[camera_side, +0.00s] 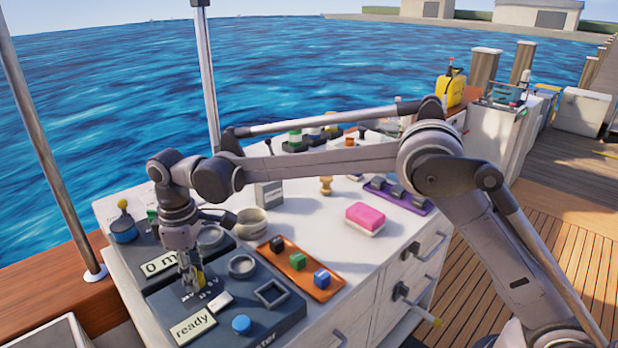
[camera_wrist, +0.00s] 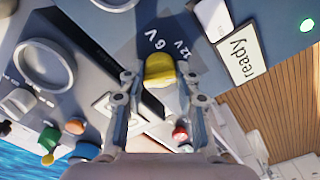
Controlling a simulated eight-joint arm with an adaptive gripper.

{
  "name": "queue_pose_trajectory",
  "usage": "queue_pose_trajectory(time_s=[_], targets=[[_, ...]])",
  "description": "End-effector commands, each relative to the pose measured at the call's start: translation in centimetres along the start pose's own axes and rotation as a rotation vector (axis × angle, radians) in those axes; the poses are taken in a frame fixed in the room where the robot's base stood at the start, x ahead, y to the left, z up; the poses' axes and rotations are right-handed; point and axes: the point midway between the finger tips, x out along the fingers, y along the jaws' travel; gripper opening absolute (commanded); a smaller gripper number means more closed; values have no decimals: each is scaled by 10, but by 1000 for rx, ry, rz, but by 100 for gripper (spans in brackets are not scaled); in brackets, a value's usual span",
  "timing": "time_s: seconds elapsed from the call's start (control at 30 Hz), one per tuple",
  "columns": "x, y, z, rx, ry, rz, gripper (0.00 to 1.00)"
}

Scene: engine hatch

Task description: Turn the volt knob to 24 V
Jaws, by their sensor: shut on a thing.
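The volt knob (camera_wrist: 160,66) shows in the wrist view as a yellow part between my fingertips. Its yellow also shows in the side view (camera_side: 200,277), partly hidden by my gripper. My gripper (camera_side: 189,283) points down over the dark panel (camera_side: 255,308) and is shut on the knob; its fingers (camera_wrist: 160,84) stand on either side of it in the wrist view. I see no clear 24 V label, and the pointer direction cannot be told.
A "ready" display (camera_side: 193,326), blue button (camera_side: 241,324), square frame (camera_side: 271,293) and round ring (camera_side: 242,265) sit near the knob. An orange tray (camera_side: 307,287) with coloured blocks lies to the right. A "0 m" display (camera_side: 161,263) stands behind.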

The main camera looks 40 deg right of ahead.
Motion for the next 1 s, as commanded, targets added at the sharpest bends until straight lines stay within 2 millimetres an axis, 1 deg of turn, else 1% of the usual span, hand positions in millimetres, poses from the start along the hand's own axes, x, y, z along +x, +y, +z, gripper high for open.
queue_pose_trajectory(time_s=[0.2, 0.5, 0.7, 1.0], targets=[[0, 0, 1, 201, -3, 0, 1], [0, 0, 1, 419, -3, 0, 1], [0, 0, 1, 506, -3, 0, 1], [0, 0, 1, 555, -3, 0, 1]])
